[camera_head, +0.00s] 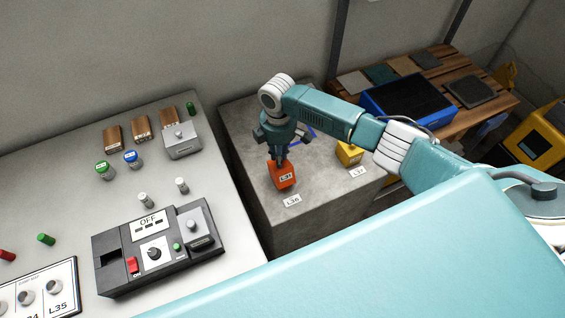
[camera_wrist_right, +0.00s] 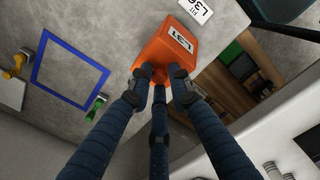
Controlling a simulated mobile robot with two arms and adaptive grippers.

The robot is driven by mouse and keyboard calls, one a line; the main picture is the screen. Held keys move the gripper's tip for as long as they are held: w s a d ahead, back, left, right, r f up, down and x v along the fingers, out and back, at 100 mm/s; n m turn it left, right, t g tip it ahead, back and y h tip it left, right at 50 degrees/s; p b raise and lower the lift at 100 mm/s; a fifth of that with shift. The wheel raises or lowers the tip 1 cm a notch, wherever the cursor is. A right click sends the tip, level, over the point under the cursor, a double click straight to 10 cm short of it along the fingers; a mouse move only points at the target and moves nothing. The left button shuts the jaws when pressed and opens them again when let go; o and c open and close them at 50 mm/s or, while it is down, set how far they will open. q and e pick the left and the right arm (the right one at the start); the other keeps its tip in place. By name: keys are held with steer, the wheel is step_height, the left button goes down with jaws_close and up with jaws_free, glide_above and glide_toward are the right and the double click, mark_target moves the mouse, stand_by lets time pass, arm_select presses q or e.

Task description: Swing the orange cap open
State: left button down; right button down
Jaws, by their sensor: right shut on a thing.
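The orange cap (camera_head: 283,178) is a box-like orange piece with a label on it. It stands near the front left edge of the grey concrete block (camera_head: 252,204), behind a white label card (camera_head: 292,200). My right gripper (camera_head: 280,161) reaches down to it from above. In the right wrist view, the orange cap (camera_wrist_right: 185,45) is at the top centre, and the dark fingers of my right gripper (camera_wrist_right: 159,80) close on its near end. The fingertips partly hide the spot they hold. My left gripper is not in view.
A yellow box (camera_head: 349,154) stands right of the orange cap. A blue square outline (camera_wrist_right: 72,72) lies on the block. A pale table (camera_head: 72,187) at left holds a dark control box (camera_head: 116,277) and small bottles. A wooden bench (camera_head: 480,107) is behind.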

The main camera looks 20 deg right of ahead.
steer(key=shift+w+b, duration=0.6)
steer(key=shift+w, duration=0.85)
steer(key=shift+s+f, duration=0.15)
steer(key=c, duration=1.7)
jaws_free()
steer(key=shift+o, duration=0.2)
steer(key=shift+f, duration=0.1)
step_height(320, 180, up, 12)
steer(key=w, duration=0.1)
steer(key=shift+w+a, duration=0.15)
steer(key=shift+a, duration=0.05)
